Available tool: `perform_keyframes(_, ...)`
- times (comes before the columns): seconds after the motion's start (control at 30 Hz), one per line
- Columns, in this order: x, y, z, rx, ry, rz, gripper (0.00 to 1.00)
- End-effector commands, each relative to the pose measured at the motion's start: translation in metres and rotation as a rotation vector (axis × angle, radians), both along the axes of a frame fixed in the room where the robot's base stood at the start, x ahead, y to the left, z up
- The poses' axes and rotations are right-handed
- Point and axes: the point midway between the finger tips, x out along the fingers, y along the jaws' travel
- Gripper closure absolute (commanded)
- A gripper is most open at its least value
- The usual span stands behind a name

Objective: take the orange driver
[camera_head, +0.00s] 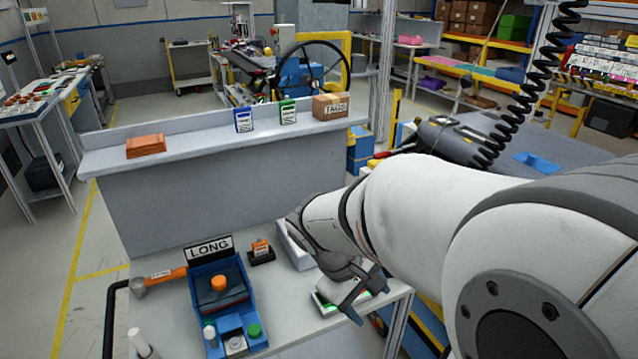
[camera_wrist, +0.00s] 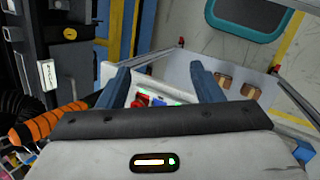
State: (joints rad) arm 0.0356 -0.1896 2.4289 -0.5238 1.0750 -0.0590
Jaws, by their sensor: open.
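I cannot surely pick out the orange driver in either view. An orange and black banded thing (camera_wrist: 45,124) lies at the left of the wrist view, beside a black coil; I cannot tell whether it is a driver or a cord. In the head view a dark grey tool (camera_head: 445,142) is at the lower end of a black coiled cord (camera_head: 535,75). My gripper (camera_head: 368,303) is in the head view, low at the bench's right edge, over a tray with green parts. In the wrist view its two blue-grey fingers (camera_wrist: 158,75) are apart, with nothing held between them.
A blue fixture (camera_head: 222,290) with an orange knob stands by a LONG sign (camera_head: 209,247). An orange-handled hammer (camera_head: 165,278) lies left of it. A grey ledge (camera_head: 200,130) behind carries an orange stack, small cards and a cardboard box (camera_head: 330,106).

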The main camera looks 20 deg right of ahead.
Motion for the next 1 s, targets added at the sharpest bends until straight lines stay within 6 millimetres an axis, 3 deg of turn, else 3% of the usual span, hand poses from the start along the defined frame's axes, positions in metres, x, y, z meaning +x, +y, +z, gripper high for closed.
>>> perform_keyframes(0.2,0.035,-0.075,0.004,-0.360,0.376,0.257,0.40)
perform_keyframes(0.4,0.094,-0.123,0.005,-0.671,0.664,0.522,0.40)
perform_keyframes(0.6,0.148,-0.138,-0.007,-0.894,0.828,0.738,0.40)
perform_keyframes(0.7,0.165,-0.139,-0.013,-0.957,0.864,0.802,0.40)
perform_keyframes(0.87,0.176,-0.144,-0.018,-1.000,0.889,0.847,0.40)
perform_keyframes(1.0,0.179,-0.159,-0.017,-1.004,0.889,0.847,0.40)
